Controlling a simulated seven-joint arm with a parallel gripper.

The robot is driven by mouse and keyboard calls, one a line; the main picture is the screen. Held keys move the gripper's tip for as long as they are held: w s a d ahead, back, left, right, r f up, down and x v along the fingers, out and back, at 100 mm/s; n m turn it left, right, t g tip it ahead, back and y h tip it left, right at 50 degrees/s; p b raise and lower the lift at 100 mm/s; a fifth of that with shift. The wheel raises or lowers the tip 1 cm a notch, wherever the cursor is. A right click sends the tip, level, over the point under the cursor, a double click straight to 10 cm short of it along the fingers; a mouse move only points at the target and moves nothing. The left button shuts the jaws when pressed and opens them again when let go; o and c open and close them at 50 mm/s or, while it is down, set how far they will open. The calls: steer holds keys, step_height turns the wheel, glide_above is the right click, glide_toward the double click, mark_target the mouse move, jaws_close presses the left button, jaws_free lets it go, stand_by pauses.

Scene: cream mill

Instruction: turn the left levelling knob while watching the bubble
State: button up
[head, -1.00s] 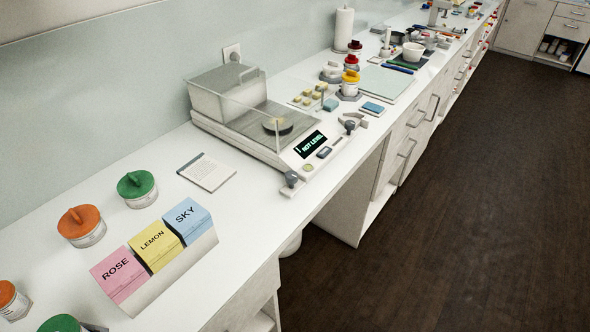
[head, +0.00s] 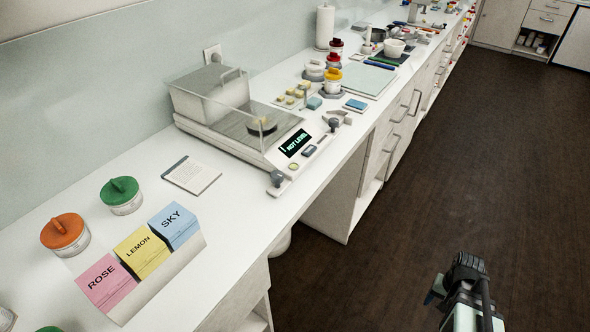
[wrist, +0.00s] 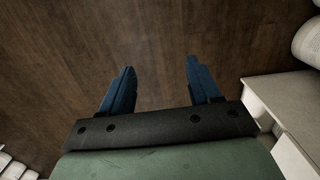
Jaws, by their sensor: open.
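The balance (head: 243,118) stands on the white counter with a clear shield on its pan. Its dark display (head: 295,143) reads "NOT LEVEL". The left levelling knob (head: 277,179), grey and dark, is at the balance's near front corner. A second knob (head: 333,125) is at the other front corner. A small round yellowish-green spot (head: 293,166) on the front panel may be the bubble level; its bubble is too small to make out. My gripper (head: 440,287) is at the lower right over the floor, far from the knob. In the wrist view its two blue fingers (wrist: 155,85) are apart and empty.
Near the balance lie a notepad (head: 191,175), a green-lidded jar (head: 121,195), an orange-lidded jar (head: 65,235) and the ROSE, LEMON and SKY boxes (head: 140,252). A blue block (head: 355,105) lies beyond. The dark floor (head: 430,170) before the counter is clear.

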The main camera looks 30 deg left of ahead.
steer(key=w+a+r, duration=0.7)
steer(key=a+r, duration=0.4)
steer(key=a, duration=0.1)
steer(key=a+r+n+t, duration=0.1)
steer(key=a+r, duration=1.2)
steer(key=a, duration=0.4)
step_height(320, 180, up, 26)
steer(key=n, duration=0.1)
glide_above(277, 174)
step_height(277, 174, down, 14)
steer(key=shift+c, duration=0.4)
steer(key=c, duration=1)
steer(key=shift+o, duration=0.2)
